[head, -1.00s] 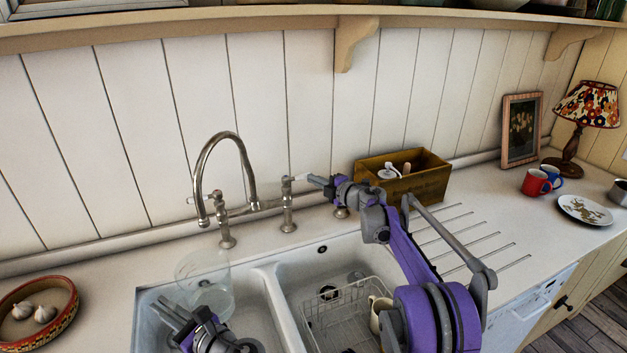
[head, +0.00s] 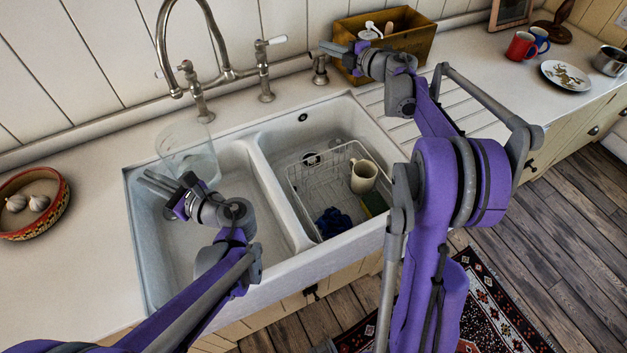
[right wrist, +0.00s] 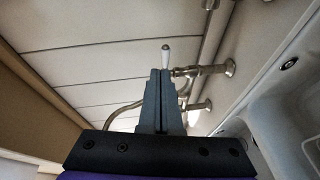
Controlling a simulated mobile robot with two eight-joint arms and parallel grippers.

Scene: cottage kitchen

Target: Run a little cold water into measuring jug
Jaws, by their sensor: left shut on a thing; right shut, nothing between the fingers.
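The clear measuring jug (head: 196,160) is upright over the left sink basin, just below the end of the curved spout (head: 177,92). My left gripper (head: 152,182) is shut on the jug at its near side; the exact grip is hard to make out. I see no clear stream of water, and the water level in the jug cannot be told. The right-hand tap (head: 264,72) has a white-tipped lever pointing right. My right gripper (head: 326,48) is shut and empty, right of that lever and apart from it. In the right wrist view the lever (right wrist: 166,52) shows beyond my fingertips (right wrist: 161,73).
A wire rack (head: 318,190) with a cream mug (head: 363,176) stands in the right basin. A wooden box (head: 420,45) is behind my right gripper. A bowl of garlic (head: 62,200) is at left; mugs (head: 520,47) and a plate (head: 566,76) are at right.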

